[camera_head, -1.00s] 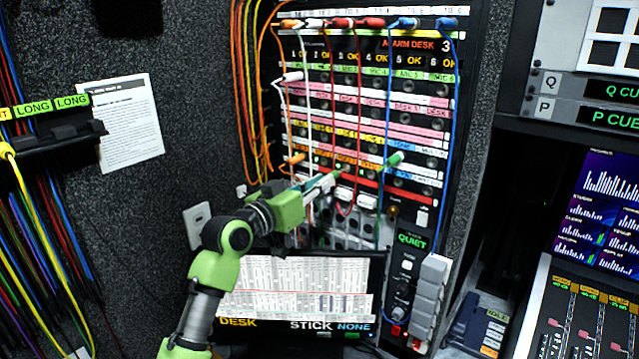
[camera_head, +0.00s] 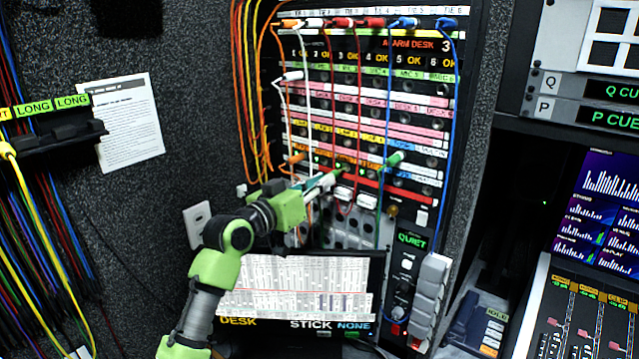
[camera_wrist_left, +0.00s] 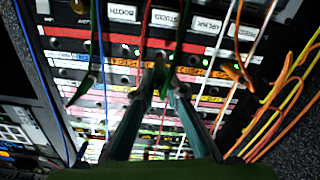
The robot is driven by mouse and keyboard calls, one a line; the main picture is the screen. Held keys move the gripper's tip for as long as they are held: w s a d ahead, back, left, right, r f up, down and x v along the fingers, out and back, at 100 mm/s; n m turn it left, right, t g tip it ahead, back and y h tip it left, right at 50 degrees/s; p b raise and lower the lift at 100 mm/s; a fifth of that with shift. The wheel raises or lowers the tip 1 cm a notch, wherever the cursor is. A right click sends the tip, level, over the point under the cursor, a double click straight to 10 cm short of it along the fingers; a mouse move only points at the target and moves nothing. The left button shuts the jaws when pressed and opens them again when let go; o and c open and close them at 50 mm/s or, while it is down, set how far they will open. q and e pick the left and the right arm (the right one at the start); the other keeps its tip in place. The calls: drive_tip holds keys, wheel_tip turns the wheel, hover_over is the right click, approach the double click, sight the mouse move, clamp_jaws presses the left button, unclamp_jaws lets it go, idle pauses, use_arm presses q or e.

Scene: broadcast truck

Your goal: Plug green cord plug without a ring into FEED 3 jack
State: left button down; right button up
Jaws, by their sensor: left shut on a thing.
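My left gripper (camera_head: 327,181) is at the lower part of the patch panel (camera_head: 318,103). Its fingers are shut on a green plug (camera_head: 339,173), which points at the panel near the orange-labelled row. In the left wrist view the gripper (camera_wrist_left: 161,88) closes on the green plug (camera_wrist_left: 160,70), and its green cord (camera_wrist_left: 179,38) runs upward. I cannot tell if the tip is inside a jack. A second green plug (camera_head: 393,160) sits in the panel to the right; it also shows in the left wrist view (camera_wrist_left: 84,88). The FEED 3 label is too small to read. My right gripper is out of view.
Orange, white, red and blue cords hang across the panel. An orange plug (camera_head: 296,159) and a white plug (camera_head: 291,76) sit on its left side. A screen (camera_head: 298,290) stands below, and a grey handset (camera_head: 430,290) is to the lower right.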

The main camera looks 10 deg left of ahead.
sight(337, 172)
use_arm(q)
drive_tip(key=shift+x, duration=0.85)
drive_tip(key=shift+b+x, duration=0.35)
drive_tip(key=shift+x, duration=0.55)
drive_tip(key=shift+w, duration=0.1)
drive_tip(key=c, duration=2)
unclamp_jaws()
drive_tip(key=shift+w+d, duration=0.1)
drive_tip(key=shift+s+a, duration=0.25)
drive_tip(key=shift+s, duration=0.2)
drive_tip(key=v, duration=1.1)
